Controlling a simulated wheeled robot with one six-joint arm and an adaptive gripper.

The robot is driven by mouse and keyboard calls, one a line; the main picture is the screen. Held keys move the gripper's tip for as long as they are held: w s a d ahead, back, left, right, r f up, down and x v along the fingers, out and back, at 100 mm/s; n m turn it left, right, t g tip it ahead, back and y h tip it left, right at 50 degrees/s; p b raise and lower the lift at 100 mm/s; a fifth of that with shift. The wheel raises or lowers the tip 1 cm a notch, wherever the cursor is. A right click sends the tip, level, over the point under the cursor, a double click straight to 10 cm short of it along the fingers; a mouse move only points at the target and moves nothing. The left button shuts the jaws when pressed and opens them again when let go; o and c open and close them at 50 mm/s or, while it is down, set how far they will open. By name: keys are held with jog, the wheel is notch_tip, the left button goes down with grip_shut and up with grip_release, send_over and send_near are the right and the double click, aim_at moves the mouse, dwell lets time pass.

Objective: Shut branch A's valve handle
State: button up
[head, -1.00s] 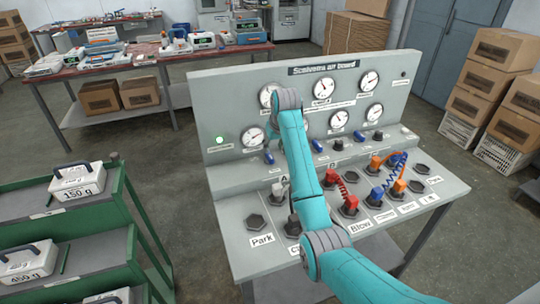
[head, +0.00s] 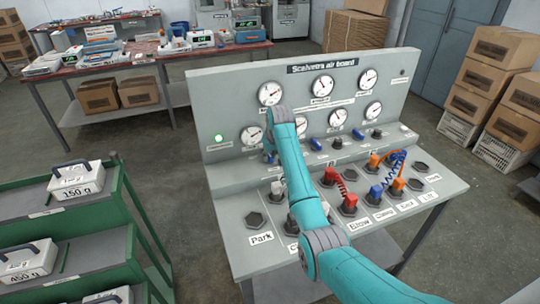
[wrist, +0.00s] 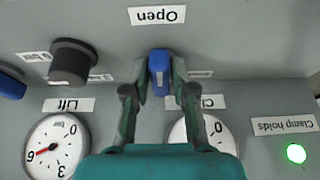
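A blue valve handle (wrist: 159,72) stands out from the grey panel in the middle of the wrist view, near the upside-down "Open" label (wrist: 157,15). My gripper (wrist: 160,80) has one finger on each side of it, very close. I cannot tell whether the fingers touch it. The branch A marking is not readable. In the head view my arm covers most of this part of the board, and my fingers are hardly visible behind it.
Gauges stand beside the handle, one labelled "Lift" (wrist: 57,147). A black knob (wrist: 73,63) and another blue handle (wrist: 10,83) are to the left in the wrist view. A green light (wrist: 296,153) glows at right. Hoses and plugs (head: 396,165) crowd the board's right side. A green cart (head: 120,200) stands at left.

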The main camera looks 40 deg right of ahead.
grip_shut()
jog(key=shift+m, duration=0.3)
jog(key=m, duration=0.1)
jog(key=m+h, duration=0.1)
jog(key=m, duration=0.1)
jog(key=shift+w+a+m+g+h, duration=0.15)
jog(key=shift+a+m+g+h, duration=0.15)
jog(key=shift+a, duration=0.05)
jog(key=m, duration=0.1)
jog(key=m+g, duration=0.1)
jog(key=m, duration=0.1)
jog(key=m+h, duration=0.1)
jog(key=shift+w+a+m, duration=0.2)
jog(key=shift+w+m, duration=0.1)
jog(key=m, duration=0.1)
jog(key=m+g, duration=0.1)
jog(key=m, duration=0.1)
jog(key=m+g, duration=0.1)
jog(key=shift+w+a+m+h, duration=0.1)
jog(key=shift+w+m+h, duration=0.2)
jog(key=shift+w+m+g, duration=0.2)
jog(key=shift+m+g, duration=0.25)
jog(key=shift+m, duration=0.65)
jog(key=shift+w+m+g, duration=0.15)
jog(key=shift+m+g, duration=0.3)
jog(key=shift+m, duration=0.65)
